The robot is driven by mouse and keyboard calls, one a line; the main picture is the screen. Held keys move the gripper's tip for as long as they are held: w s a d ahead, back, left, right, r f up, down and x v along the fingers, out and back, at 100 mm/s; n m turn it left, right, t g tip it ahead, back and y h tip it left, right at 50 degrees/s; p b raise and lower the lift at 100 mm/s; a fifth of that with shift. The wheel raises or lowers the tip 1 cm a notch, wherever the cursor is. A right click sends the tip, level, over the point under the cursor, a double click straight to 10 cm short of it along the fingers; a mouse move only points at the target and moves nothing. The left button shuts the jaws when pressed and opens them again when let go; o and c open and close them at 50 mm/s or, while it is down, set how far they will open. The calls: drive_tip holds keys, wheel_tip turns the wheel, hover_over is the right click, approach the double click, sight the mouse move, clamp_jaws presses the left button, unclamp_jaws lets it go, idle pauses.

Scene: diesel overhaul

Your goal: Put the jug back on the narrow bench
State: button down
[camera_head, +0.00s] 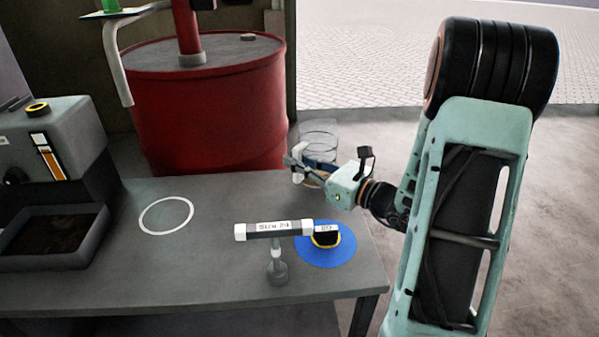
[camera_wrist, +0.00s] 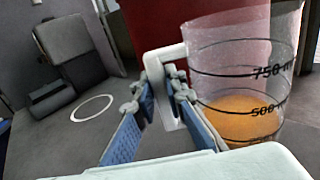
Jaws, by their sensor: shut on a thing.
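The jug (camera_head: 319,133) is clear, with black level marks and a white handle. In the wrist view the jug (camera_wrist: 245,75) holds orange liquid near the 500 mark and looks slightly tilted in the picture. My gripper (camera_head: 299,166) is shut on the jug's handle; in the wrist view its blue-padded fingers (camera_wrist: 168,97) pinch the handle from both sides. It holds the jug at the far right edge of a grey bench (camera_head: 200,270); the gripper partly hides the jug's lower part in the head view. A white ring outline (camera_head: 143,218) marks the bench top, left of the jug.
A red drum (camera_head: 210,115) stands behind the bench. A grey machine with a dark tray (camera_head: 45,240) takes up the bench's left end. A T-shaped stand with a label (camera_head: 277,250) and a blue disc (camera_head: 318,258) bearing a yellow-rimmed dark part are at the front right. The bench middle is clear.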

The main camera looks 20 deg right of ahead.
drive_tip(key=shift+f+b, duration=0.6)
drive_tip(key=shift+f, duration=0.6)
drive_tip(key=shift+a, duration=0.1)
drive_tip(key=shift+f, duration=0.15)
drive_tip(key=c, duration=2)
unclamp_jaws()
drive_tip(key=shift+s+r, duration=0.15)
drive_tip(key=shift+r, duration=0.05)
drive_tip(key=p+v, duration=0.2)
drive_tip(key=v, duration=1)
